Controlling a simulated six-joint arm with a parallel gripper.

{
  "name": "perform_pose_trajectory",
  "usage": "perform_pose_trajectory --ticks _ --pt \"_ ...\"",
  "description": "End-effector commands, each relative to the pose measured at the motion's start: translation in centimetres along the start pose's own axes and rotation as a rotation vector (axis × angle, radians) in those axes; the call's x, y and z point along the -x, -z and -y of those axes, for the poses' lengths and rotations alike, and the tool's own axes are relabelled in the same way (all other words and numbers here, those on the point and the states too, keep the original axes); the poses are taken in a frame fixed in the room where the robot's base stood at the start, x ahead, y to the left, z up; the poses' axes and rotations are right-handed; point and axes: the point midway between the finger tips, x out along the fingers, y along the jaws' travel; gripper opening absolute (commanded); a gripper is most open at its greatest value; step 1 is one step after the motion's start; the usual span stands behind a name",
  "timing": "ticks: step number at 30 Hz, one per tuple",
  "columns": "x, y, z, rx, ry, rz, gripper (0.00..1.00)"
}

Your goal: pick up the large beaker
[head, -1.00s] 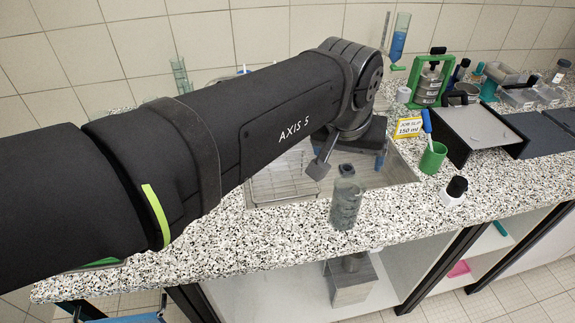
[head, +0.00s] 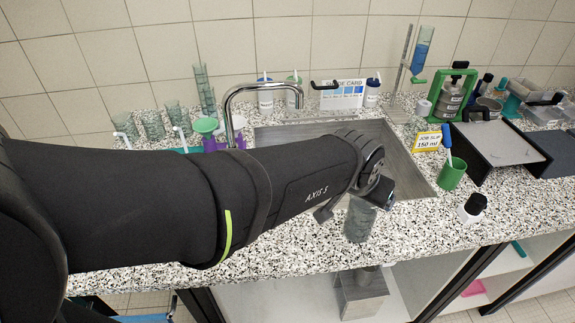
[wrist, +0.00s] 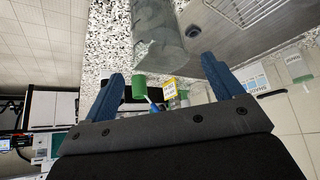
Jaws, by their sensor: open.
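A large clear grey beaker (head: 357,224) stands upright on the speckled counter in front of the sink, partly hidden by my wrist in the head view. It also shows large in the wrist view (wrist: 155,32), above and between the finger tips. My gripper (wrist: 162,68) is open, with its two blue fingers apart and nothing between them in its grip. The beaker appears just beyond the finger tips; I cannot tell the exact gap. In the head view my arm's end is at the beaker's top, and the fingers are mostly hidden.
The steel sink (head: 405,165) lies behind the beaker, with a curved tap (head: 262,88). A green cup (head: 452,174) and a black-capped bottle (head: 472,208) stand to the right. More beakers (head: 152,125) stand at the back left. The counter's front edge is close to the beaker.

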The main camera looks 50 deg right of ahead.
Motion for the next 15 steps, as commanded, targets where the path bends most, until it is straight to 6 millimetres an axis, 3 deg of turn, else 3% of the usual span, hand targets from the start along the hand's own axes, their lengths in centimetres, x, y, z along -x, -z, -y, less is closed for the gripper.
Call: perform_pose_trajectory --ticks 8,15 --pt "-1.8 0.0 0.0 0.000 0.000 0.000 0.85" --pt "-4.8 -0.3 0.1 0.001 0.000 0.002 0.85"
